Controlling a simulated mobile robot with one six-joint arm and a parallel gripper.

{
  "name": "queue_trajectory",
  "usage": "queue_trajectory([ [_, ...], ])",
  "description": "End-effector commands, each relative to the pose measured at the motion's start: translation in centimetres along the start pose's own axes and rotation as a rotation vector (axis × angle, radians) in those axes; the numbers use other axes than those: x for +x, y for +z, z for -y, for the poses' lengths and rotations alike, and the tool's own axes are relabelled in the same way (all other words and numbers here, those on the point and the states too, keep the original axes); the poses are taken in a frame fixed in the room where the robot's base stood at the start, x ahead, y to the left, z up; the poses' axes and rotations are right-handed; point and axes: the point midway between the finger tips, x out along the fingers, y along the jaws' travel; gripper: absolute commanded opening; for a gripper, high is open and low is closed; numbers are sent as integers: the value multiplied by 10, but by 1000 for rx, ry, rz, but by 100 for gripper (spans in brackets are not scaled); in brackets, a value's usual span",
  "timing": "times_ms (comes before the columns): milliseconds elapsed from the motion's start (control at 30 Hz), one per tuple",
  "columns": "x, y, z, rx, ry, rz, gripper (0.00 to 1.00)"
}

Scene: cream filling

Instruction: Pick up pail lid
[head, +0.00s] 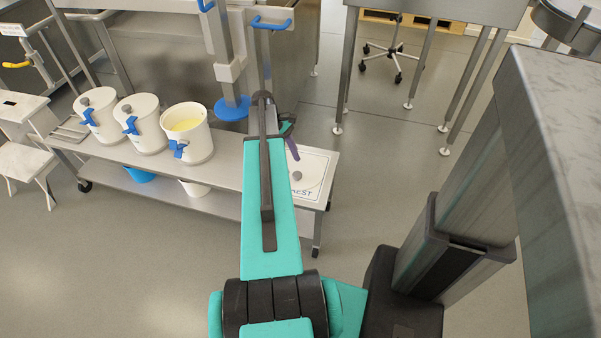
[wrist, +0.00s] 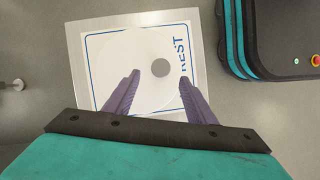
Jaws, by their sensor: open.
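The pail lid (wrist: 125,50) is a pale round disc with a grey knob (wrist: 160,68). It lies flat on a white rest plate (wrist: 188,98) with a blue border and the word REST. In the head view the lid (head: 312,166) is at the right end of the metal cart, partly hidden by my arm. My gripper (wrist: 160,76) is open, its two purple fingers over the lid with the knob between the tips in the picture. Its height above the knob is hard to tell. One purple finger shows in the head view (head: 292,149).
An uncovered white pail (head: 199,150) with pale yellow content stands on the cart (head: 228,160). Two covered pails (head: 145,135) (head: 100,125) stand left of it. A column with a blue disc (head: 231,110) rises behind. A blue bowl (head: 139,175) sits on the lower shelf.

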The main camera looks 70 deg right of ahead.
Motion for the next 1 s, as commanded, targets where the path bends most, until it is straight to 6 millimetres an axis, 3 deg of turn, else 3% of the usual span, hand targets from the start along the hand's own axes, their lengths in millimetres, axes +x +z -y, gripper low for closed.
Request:
queue_trajectory([
  [167, 8, 2, 0, 1, -1, 0, 51],
  [600, 51, 6, 0, 2, -1, 0, 51],
  [1000, 52, 7, 0, 2, -1, 0, 51],
])
